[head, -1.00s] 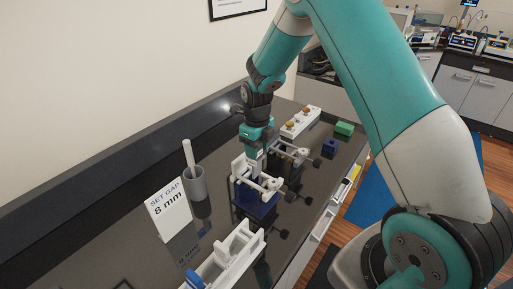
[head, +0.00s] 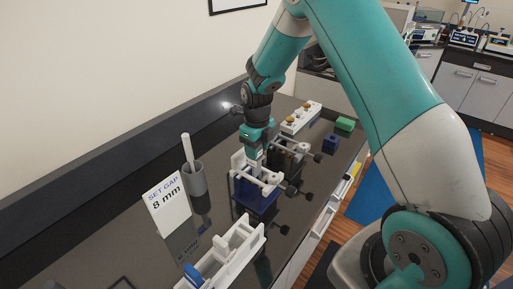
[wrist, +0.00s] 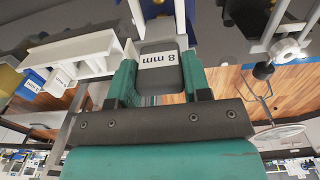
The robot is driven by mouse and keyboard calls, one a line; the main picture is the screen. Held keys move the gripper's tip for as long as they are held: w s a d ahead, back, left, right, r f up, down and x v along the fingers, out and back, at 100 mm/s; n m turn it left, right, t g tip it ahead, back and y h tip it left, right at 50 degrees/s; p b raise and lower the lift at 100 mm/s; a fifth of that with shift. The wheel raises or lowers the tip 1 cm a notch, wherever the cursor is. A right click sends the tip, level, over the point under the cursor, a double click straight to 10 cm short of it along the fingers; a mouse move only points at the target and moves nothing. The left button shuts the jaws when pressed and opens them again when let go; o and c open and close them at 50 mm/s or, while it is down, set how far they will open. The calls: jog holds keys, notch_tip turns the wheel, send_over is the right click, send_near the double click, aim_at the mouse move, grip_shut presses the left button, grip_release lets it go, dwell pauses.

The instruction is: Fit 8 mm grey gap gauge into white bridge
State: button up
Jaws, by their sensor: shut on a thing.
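The white bridge (head: 268,178) stands on a dark blue cell (head: 257,198) on the dark bench, with rods and dark knobs on its right side. My gripper (head: 253,157) points down at the bridge's back part, close to it. In the wrist view, my gripper's teal fingers (wrist: 158,82) are shut on the grey gap gauge (wrist: 160,66), whose label reads 8 mm. The gauge's far end points toward white and blue parts at the top of the wrist view. Whether it touches the bridge, I cannot tell. In the head view the gauge is hidden by my gripper.
A white rack (head: 235,250) with a blue gauge (head: 193,275) is in front. A sign reading SET GAP 8 mm (head: 167,205) and a grey cup (head: 194,180) with a white rod stand left. A blue block (head: 330,143) and a green block (head: 344,124) lie behind right.

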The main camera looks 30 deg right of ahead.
jog(key=shift+f+b, duration=1.65)
jog(key=shift+f, duration=0.8)
jog(key=o, duration=1)
jog(key=shift+r, duration=0.1)
notch_tip(320, 180, up, 17)
jog(key=b, duration=0.4)
jog(key=shift+r, duration=0.2)
jog(key=shift+b, duration=0.3)
